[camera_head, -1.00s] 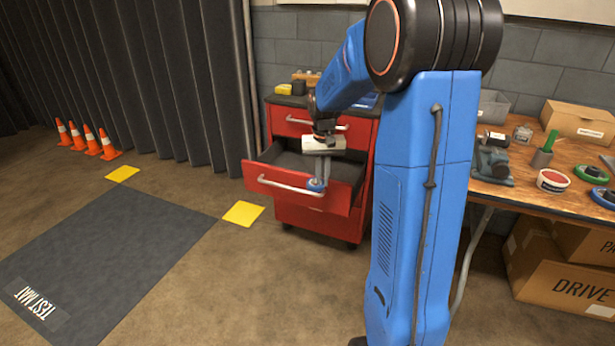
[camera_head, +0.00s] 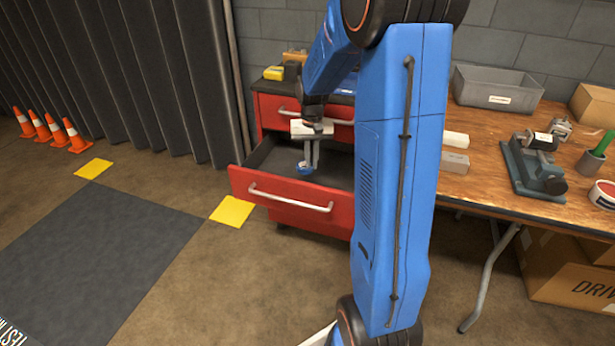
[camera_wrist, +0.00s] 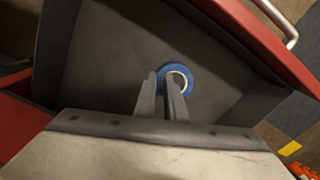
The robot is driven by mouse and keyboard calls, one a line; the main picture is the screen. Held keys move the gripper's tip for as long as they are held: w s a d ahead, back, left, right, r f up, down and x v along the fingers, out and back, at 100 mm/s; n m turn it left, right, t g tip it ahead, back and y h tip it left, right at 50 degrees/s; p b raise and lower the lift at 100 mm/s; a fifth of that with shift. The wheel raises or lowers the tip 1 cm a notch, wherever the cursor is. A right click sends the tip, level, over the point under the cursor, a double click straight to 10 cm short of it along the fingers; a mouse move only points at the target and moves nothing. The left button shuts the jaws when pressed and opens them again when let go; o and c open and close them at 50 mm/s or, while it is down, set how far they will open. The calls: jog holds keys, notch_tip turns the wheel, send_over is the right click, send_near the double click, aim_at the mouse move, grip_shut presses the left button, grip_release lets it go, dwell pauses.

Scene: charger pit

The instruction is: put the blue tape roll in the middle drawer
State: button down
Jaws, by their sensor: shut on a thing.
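The blue tape roll (camera_wrist: 190,72) is at the fingertips of my gripper (camera_wrist: 163,95), which is shut on it. In the head view the roll (camera_head: 305,168) shows small and blue below my gripper (camera_head: 311,165). The middle drawer (camera_head: 292,205) of the red cabinet is pulled open, its silver handle facing front. In the wrist view the roll is over the dark drawer floor (camera_wrist: 105,60), inside the drawer walls. I cannot tell whether it touches the floor.
The red cabinet's closed top drawer (camera_head: 272,116) is above the open one, behind my gripper. A wooden workbench (camera_head: 480,190) with a grey bin (camera_head: 497,90) and a vise (camera_head: 535,165) stands right. Orange cones (camera_head: 74,136) stand left. Floor in front is clear.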

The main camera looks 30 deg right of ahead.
jog(key=shift+f, duration=4.4)
jog(key=shift+f, duration=0.1)
jog(key=c, duration=1.8)
grip_release()
jog(key=shift+c, duration=0.2)
